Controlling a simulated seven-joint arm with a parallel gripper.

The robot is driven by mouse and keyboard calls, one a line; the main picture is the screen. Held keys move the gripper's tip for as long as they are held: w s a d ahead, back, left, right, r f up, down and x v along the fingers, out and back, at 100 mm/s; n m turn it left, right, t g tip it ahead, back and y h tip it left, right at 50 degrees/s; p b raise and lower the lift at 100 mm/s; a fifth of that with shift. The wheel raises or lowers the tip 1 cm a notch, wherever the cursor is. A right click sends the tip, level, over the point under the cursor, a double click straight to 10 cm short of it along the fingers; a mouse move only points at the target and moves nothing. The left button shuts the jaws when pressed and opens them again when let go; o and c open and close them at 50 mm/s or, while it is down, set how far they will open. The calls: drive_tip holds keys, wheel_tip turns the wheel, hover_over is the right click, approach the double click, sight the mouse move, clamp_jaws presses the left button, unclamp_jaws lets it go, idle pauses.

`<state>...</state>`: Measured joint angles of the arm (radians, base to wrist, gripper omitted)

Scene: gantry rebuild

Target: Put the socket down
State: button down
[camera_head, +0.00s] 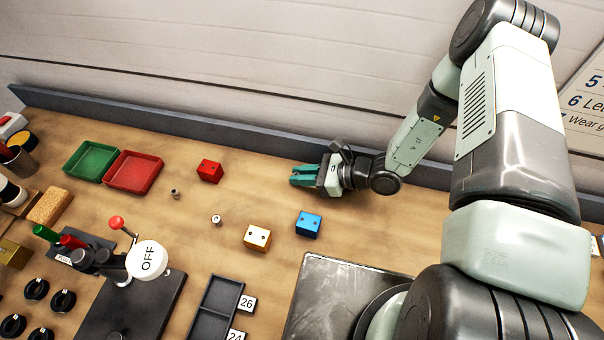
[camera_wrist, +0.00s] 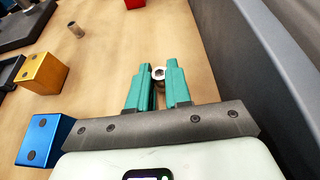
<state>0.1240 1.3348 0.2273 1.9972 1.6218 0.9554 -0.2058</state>
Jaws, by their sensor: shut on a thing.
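My gripper (camera_head: 305,175) is near the back of the bench, its teal fingers pointing left. In the wrist view the gripper (camera_wrist: 158,85) is shut on a small silver socket (camera_wrist: 159,73), held between the fingertips with its round end showing. The held socket is hidden in the head view. I cannot tell whether it touches the bench. Two other small metal pieces stand on the wood: one (camera_head: 216,220) left of the yellow block and one (camera_head: 175,193) farther left. One such piece also shows in the wrist view (camera_wrist: 75,29).
A red block (camera_head: 210,170), a blue block (camera_head: 309,224) and a yellow block (camera_head: 257,237) stand on the bench. Green (camera_head: 84,174) and red (camera_head: 158,188) trays lie at the back left. A dark tray (camera_head: 190,325) has number labels. A raised edge (camera_head: 230,133) runs behind. Wood around the fingers is clear.

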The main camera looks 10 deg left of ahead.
drive_tip(key=shift+f, duration=0.15)
drive_tip(key=c, duration=1.1)
unclamp_jaws()
drive_tip(key=shift+o, duration=0.2)
drive_tip(key=shift+d+r, duration=0.15)
drive_tip(key=shift+r, duration=0.05)
drive_tip(key=v, duration=1.1)
drive_tip(key=shift+d+r, duration=0.1)
drive_tip(key=shift+d, duration=0.25)
